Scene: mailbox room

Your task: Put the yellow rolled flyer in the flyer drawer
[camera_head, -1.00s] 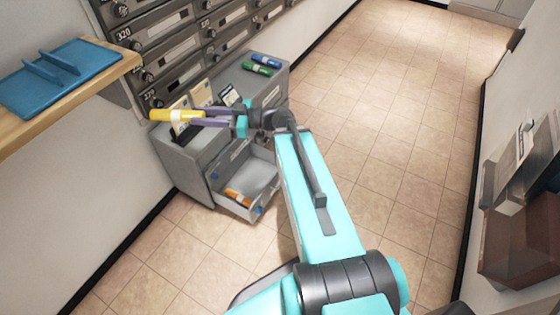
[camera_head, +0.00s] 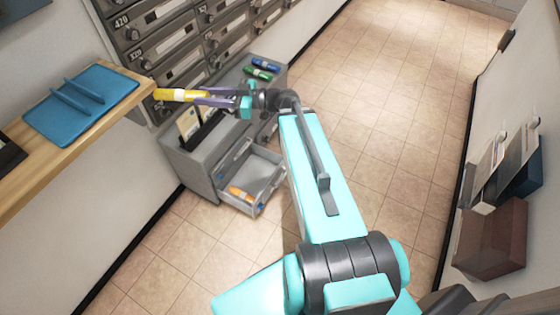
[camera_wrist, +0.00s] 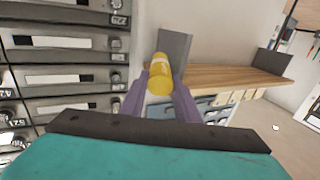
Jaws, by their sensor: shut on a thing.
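The yellow rolled flyer (camera_head: 182,95) has a pale band and is held level at the far left end of my arm. My gripper (camera_head: 208,97) is shut on it, with its purple fingers on either side. In the wrist view the yellow rolled flyer (camera_wrist: 159,74) is between the fingertips of my gripper (camera_wrist: 161,88). The open flyer drawer (camera_head: 268,174) is at the bottom of the grey cabinet (camera_head: 205,165), below and to the right of my gripper. An orange rolled flyer (camera_head: 240,193) lies in it.
Green and blue rolls (camera_head: 260,68) lie on the cabinet top, beside upright cards (camera_head: 188,124). A wooden shelf (camera_head: 120,98) with a blue tray (camera_head: 80,100) juts out at the left. Mailboxes (camera_head: 165,40) line the wall behind.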

